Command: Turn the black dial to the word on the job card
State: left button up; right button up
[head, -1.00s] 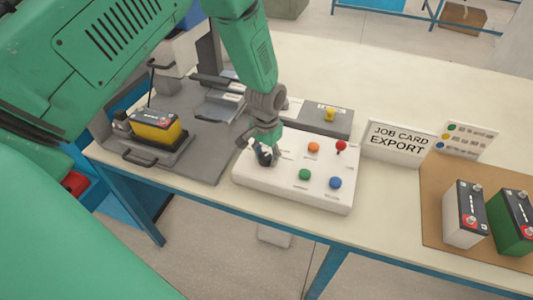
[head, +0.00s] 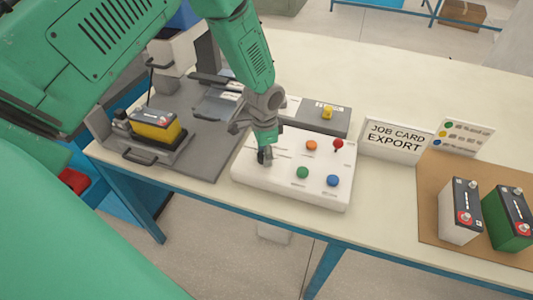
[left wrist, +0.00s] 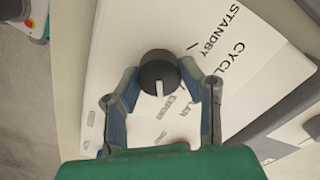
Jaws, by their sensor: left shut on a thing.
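The black dial (left wrist: 157,70) sits on the white control panel (head: 250,180), at its left end. In the left wrist view its white pointer line points toward the bottom of the picture, between my fingers. My left gripper (left wrist: 159,75) is shut on the dial, one finger on each side; in the head view the gripper (head: 265,157) hides most of it. Words CYCLE and STANDBY show upper right in the wrist view; smaller grey labels below the dial are too blurred to read surely. The job card (head: 395,138) reads EXPORT. My right gripper is not in view.
The panel also has orange (head: 311,145), green (head: 302,172) and blue (head: 333,181) buttons and a red knob (head: 338,144). A battery (head: 155,128) stands left; two more stand on a brown mat (head: 428,210) right.

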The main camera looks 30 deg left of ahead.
pick_arm(q)
jog(key=shift+s+a, duration=0.15)
jog(key=o, duration=0.9)
jog(key=shift+o, duration=1.2)
jog(key=shift+s, duration=0.1)
jog(key=shift+a, duration=0.1)
jog(key=shift+r, duration=0.15)
notch_tip(320, 180, up, 12)
jog(key=shift+f, duration=0.2)
